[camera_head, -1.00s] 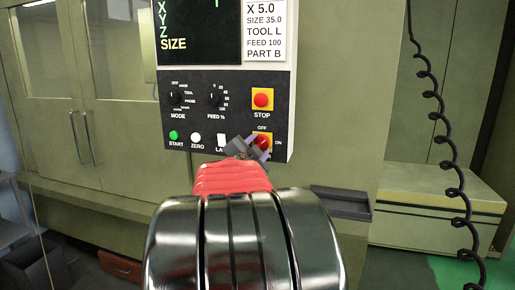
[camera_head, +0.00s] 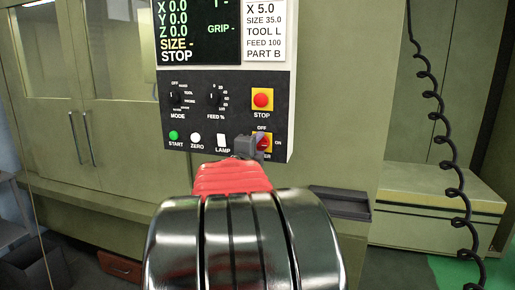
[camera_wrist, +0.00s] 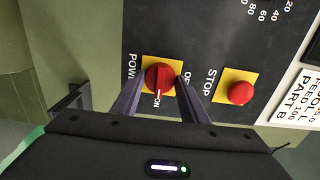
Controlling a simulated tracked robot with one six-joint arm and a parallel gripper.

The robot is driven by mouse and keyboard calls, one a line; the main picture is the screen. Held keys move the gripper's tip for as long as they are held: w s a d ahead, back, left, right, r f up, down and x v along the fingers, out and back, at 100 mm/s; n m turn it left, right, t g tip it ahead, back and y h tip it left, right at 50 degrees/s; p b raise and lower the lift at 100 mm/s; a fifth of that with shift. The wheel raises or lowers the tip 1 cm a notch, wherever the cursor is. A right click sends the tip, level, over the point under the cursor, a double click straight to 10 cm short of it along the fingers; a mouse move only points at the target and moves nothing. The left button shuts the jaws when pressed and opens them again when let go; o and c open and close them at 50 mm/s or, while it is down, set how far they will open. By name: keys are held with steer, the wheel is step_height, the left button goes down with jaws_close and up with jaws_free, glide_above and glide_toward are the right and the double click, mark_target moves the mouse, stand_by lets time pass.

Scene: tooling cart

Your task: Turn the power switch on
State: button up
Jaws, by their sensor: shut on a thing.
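The power switch is a red rotary knob (camera_head: 264,142) on a yellow plate, low on the right side of the black control panel. In the wrist view the knob (camera_wrist: 157,76) shows between the two fingers, and its white mark points towards the ON label. My gripper (camera_head: 255,146) is at the knob, with one finger on each side, shut on it. In the wrist view the gripper (camera_wrist: 159,84) spans the knob from left to right. In the head view the gripper hides part of the plate and of the POWER label.
The red STOP button (camera_head: 262,98) sits on its own yellow plate just above the switch. The LAMP rocker (camera_head: 222,141), white ZERO button (camera_head: 196,138) and green START button (camera_head: 173,135) are to the left. A dark tray (camera_head: 341,202) is below right. A coiled cable (camera_head: 449,140) hangs at right.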

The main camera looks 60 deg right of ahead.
steer(key=shift+s+d+f, duration=0.1)
steer(key=shift+s+f, duration=0.05)
steer(key=shift+s, duration=0.05)
steer(key=o, duration=0.8)
steer(key=shift+c, duration=0.2)
steer(key=o, duration=0.3)
steer(key=shift+w, duration=0.1)
steer(key=a, duration=0.4)
steer(key=s+a, duration=0.1)
steer(key=a, duration=0.4)
steer(key=s+a, duration=0.1)
steer(key=a, duration=0.3)
steer(key=shift+s+a, duration=0.1)
steer(key=shift+a, duration=0.25)
